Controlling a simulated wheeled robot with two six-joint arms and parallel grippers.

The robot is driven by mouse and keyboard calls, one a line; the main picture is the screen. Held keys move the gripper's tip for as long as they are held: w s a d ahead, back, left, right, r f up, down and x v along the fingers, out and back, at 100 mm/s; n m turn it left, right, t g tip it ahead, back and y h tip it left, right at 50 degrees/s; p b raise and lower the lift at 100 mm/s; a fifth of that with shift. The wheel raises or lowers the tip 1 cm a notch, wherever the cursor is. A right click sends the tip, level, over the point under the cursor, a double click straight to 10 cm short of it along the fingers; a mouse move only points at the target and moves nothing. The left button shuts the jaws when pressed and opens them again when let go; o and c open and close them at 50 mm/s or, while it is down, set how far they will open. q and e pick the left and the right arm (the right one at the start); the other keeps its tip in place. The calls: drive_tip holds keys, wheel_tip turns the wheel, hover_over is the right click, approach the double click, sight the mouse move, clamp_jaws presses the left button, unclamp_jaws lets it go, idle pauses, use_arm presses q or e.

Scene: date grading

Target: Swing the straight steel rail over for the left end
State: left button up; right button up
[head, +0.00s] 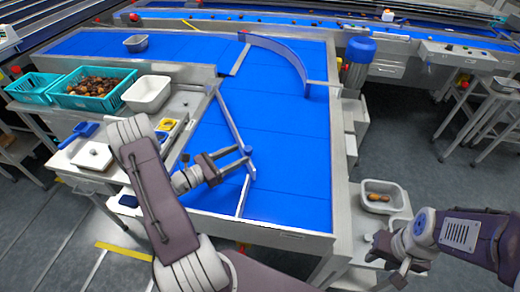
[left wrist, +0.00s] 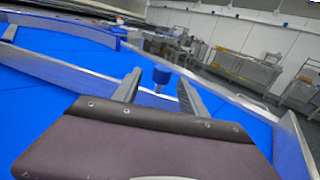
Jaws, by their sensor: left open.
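The straight steel rail (head: 229,117) stands on the blue belt and runs from the belt's left edge toward my left gripper. I cannot tell if the fingers touch the knob. My right gripper (head: 386,252) is at the lower right, away from the rail; its jaw opening is unclear.
A curved rail (head: 286,52) stands farther up the blue belt (head: 290,140). Teal crates (head: 92,103) and a white tub (head: 148,108) stand left. A tray (head: 385,205) is at right. The belt's right side is clear.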

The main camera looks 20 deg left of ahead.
use_arm(q)
drive_tip(key=p+x, duration=0.1)
drive_tip(key=x, duration=0.7)
drive_tip(key=shift+d, duration=0.2)
drive_tip(key=shift+s, duration=0.15)
drive_tip(key=shift+c, duration=0.3)
clamp_jaws()
idle(0.7)
